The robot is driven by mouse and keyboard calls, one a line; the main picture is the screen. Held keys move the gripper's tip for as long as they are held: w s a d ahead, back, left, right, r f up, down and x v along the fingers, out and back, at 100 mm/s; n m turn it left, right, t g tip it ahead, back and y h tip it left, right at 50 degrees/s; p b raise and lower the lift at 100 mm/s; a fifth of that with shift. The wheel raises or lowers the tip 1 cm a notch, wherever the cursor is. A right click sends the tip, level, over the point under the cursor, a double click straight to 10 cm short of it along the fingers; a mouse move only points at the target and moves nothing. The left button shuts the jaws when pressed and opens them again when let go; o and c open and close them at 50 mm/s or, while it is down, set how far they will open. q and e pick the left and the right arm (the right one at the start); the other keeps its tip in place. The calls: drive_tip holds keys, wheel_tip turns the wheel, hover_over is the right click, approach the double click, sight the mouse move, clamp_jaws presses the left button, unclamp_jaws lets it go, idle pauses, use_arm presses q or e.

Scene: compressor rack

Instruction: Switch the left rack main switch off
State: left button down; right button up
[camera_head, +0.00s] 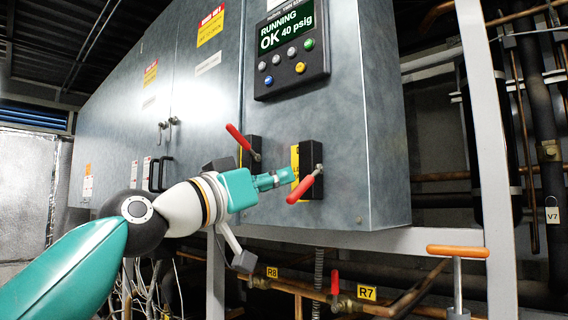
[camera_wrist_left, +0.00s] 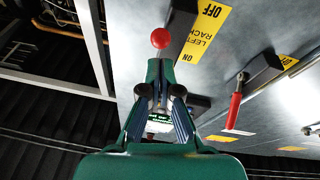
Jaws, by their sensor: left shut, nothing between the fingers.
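The left rack main switch is a black box (camera_head: 311,155) with a red lever (camera_head: 305,187) that sticks out and slants downward from its pivot. In the left wrist view the lever shows as a red ball (camera_wrist_left: 160,38), and the yellow label (camera_wrist_left: 204,30) beside it reads LEFT RACK, with ON and OFF at its ends. My left gripper (camera_head: 287,177) is shut and empty, with its fingertips close to the lever. In the wrist view the fingertips (camera_wrist_left: 160,68) lie just below the red ball. I cannot tell whether they touch it. My right gripper is not in view.
A second switch with a red lever (camera_head: 241,138) sits to the left on the cabinet; it also shows in the wrist view (camera_wrist_left: 235,105). A display panel (camera_head: 290,50) reads RUNNING OK 40 psig. Pipes and an orange T-handle (camera_head: 458,251) are below right.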

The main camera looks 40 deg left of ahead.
use_arm(q)
drive_tip(key=r+b+v, duration=0.1)
drive_tip(key=b+v, duration=0.1)
drive_tip(key=v, duration=0.9)
drive_tip(key=shift+s+a, duration=0.25)
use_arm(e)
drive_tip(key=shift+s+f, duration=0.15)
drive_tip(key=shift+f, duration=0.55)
use_arm(q)
drive_tip(key=shift+r, duration=0.15)
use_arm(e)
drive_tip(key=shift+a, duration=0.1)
